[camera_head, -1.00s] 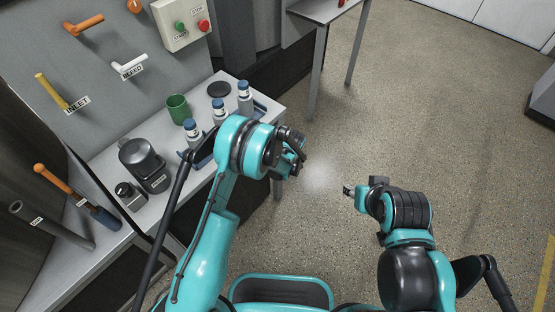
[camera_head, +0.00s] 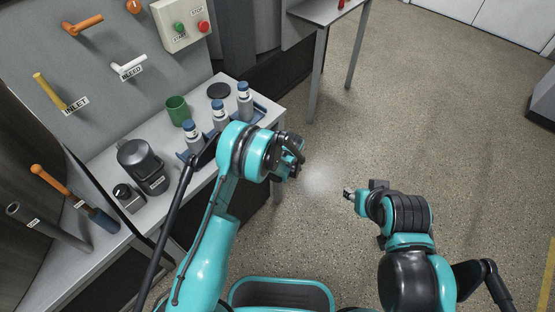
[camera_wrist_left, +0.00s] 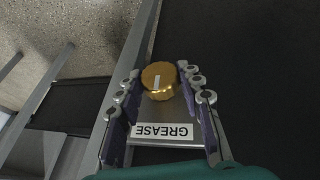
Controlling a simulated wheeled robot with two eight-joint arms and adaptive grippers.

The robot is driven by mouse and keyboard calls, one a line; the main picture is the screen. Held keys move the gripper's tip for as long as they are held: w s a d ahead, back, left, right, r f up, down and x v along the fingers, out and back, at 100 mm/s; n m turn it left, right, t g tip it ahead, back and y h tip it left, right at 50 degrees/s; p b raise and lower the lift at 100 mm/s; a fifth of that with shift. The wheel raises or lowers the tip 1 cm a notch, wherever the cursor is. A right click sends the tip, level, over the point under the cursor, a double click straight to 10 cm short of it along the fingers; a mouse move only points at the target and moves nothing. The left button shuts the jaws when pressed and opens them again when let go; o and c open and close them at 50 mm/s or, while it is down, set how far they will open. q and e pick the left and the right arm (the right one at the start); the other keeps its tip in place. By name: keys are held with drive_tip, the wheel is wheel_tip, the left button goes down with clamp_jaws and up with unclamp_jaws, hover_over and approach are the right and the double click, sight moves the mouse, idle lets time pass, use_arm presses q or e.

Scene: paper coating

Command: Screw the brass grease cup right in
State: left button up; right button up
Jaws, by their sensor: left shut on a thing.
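The brass grease cup (camera_wrist_left: 159,81) shows in the left wrist view as a round golden cap with a white line on its top. It sits at a grey metal block that carries a white GREASE label (camera_wrist_left: 164,130), read upside down. My left gripper (camera_wrist_left: 160,86) has its fingers on both sides of the cup and is shut on it. In the head view my left gripper (camera_head: 291,157) is beyond the table's right edge, and the cup is hidden there. My right gripper (camera_head: 350,194) is over open floor, away from the cup; its finger opening is too small to judge.
The grey table (camera_head: 110,160) holds blue-capped bottles (camera_head: 219,115), a green cup (camera_head: 178,110) and a dark machine (camera_head: 140,165). The panel behind has a yellow INLET handle (camera_head: 48,91), a white BLEED handle (camera_head: 129,67) and a start/stop box (camera_head: 180,22). Floor at right is clear.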

use_arm(q)
drive_tip(key=g+y, duration=0.2)
drive_tip(key=shift+w+d+m+g, duration=0.2)
drive_tip(key=shift+m+g, duration=0.1)
drive_tip(key=shift+g, duration=0.1)
drive_tip(key=shift+w+m+g+y, duration=0.1)
drive_tip(key=shift+m+g+y, duration=0.2)
drive_tip(key=shift+g+y, duration=0.75)
drive_tip(key=shift+g, duration=0.25)
drive_tip(key=o, duration=1.2)
drive_tip(key=shift+c, duration=0.2)
drive_tip(key=v, duration=1.2)
